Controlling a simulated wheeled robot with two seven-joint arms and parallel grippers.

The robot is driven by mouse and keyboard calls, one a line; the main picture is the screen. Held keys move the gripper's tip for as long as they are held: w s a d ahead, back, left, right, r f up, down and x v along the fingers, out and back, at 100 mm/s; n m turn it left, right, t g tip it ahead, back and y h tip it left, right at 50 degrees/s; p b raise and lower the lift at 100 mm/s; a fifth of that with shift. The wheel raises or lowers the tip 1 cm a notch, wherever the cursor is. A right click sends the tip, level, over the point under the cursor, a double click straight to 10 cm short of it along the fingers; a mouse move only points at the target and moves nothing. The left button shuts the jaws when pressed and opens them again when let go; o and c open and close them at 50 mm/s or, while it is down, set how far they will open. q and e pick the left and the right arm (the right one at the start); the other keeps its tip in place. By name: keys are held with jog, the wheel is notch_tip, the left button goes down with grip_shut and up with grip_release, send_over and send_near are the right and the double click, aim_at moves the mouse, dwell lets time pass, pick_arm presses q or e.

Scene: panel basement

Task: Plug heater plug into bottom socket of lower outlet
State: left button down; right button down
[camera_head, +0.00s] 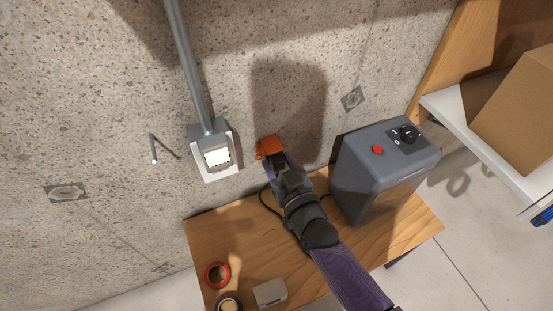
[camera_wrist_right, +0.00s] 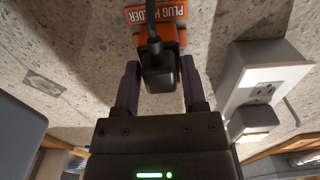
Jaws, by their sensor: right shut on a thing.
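The black heater plug (camera_wrist_right: 157,75) is between the two fingers of my right gripper (camera_wrist_right: 160,66) in the right wrist view, and the gripper is shut on it. The plug is at the orange plug holder (camera_wrist_right: 160,14) on the wall; I cannot tell whether it is still seated there. In the head view the holder (camera_head: 269,147) is just beyond my right gripper (camera_head: 272,160), which hides the plug. The outlet (camera_head: 214,152) is on the wall left of the holder, below a grey conduit. In the wrist view the outlet (camera_wrist_right: 265,75) shows one socket face (camera_wrist_right: 264,94) and a bright lower part. My left gripper is not in view.
The grey heater (camera_head: 385,165), with a red button and black dial, stands on the wooden table (camera_head: 240,235), right of my arm. A black cord runs beside my gripper. Red tape (camera_head: 217,275) and a small beige box (camera_head: 270,292) lie at front left. A nail (camera_head: 153,150) sticks out left of the outlet.

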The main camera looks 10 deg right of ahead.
aim_at(280, 167)
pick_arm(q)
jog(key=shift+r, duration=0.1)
pick_arm(e)
jog(key=shift+s, duration=0.15)
